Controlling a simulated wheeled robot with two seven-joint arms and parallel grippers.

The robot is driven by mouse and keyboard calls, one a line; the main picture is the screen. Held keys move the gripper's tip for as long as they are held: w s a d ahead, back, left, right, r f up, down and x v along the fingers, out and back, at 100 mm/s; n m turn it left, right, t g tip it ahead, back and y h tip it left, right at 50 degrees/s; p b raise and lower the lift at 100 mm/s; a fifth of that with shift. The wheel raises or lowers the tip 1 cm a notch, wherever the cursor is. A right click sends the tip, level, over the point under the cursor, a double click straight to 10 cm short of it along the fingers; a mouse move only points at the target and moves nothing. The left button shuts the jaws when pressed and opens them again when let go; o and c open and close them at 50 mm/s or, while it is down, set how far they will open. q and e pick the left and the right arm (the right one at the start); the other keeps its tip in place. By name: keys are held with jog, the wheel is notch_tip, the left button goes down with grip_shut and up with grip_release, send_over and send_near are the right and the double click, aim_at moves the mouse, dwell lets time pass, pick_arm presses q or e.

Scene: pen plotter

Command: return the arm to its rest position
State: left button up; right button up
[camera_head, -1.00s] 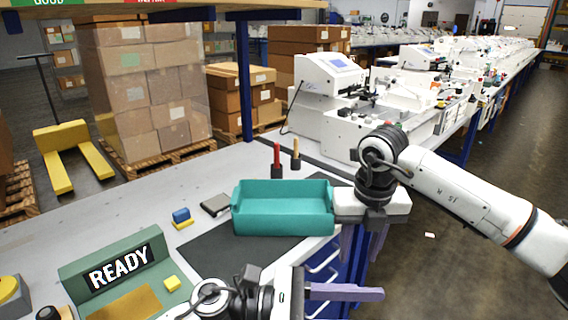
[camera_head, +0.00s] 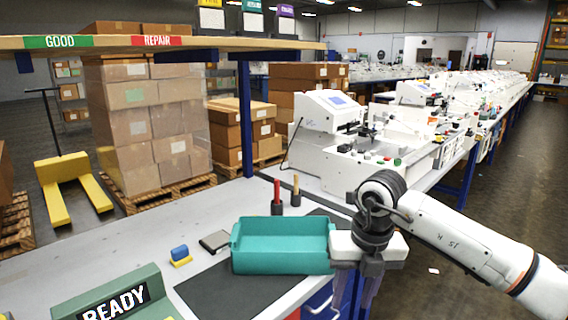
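My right arm (camera_head: 455,235) comes in from the right side. My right gripper (camera_head: 368,284) hangs downward beside the right end of the teal bin, over the bench's right edge. Its fingers are mostly hidden or blend into the dark blue bench frame, so I cannot tell how far apart they are. I see nothing held in it. Whether its body touches the bin I cannot tell. My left arm and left gripper are out of view.
The teal bin (camera_head: 283,269) stands on a dark mat (camera_head: 215,287). Behind it are a red-handled tool (camera_head: 277,192), another upright tool (camera_head: 295,187) and a white machine (camera_head: 325,112). A green READY box (camera_head: 115,300) is front left. Open floor lies right.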

jog(key=s+a+f+n+g+y, duration=0.1)
jog(key=s+a+f+g+y, duration=0.1)
jog(key=s+a+y, duration=0.55)
jog(key=s+a+f+g+y, duration=0.2)
jog(key=s+a, duration=0.2)
jog(key=a, duration=0.7)
jog(key=s+a+r+m+t+y, duration=0.1)
jog(key=a+r+m+t+y, duration=0.35)
jog(key=r+m+y, duration=0.35)
jog(key=w+d+f+m+t+h, duration=0.45)
jog(key=d+f+m+t, duration=0.35)
jog(key=m+t, duration=0.55)
jog(key=s+d+f+m+h, duration=0.1)
jog(key=d+f+m+h, duration=0.6)
jog(key=d+f+m, duration=0.15)
jog(key=s+d+f+m+g+h, duration=0.2)
jog(key=s+d+f, duration=0.3)
jog(key=s+f, duration=0.4)
jog(key=s+d+f+m+g+h, duration=0.2)
jog(key=s+d+f+m+g, duration=0.1)
jog(key=s+f, duration=0.6)
jog(key=shift+d+g, duration=0.9)
jog(key=shift+d, duration=0.15)
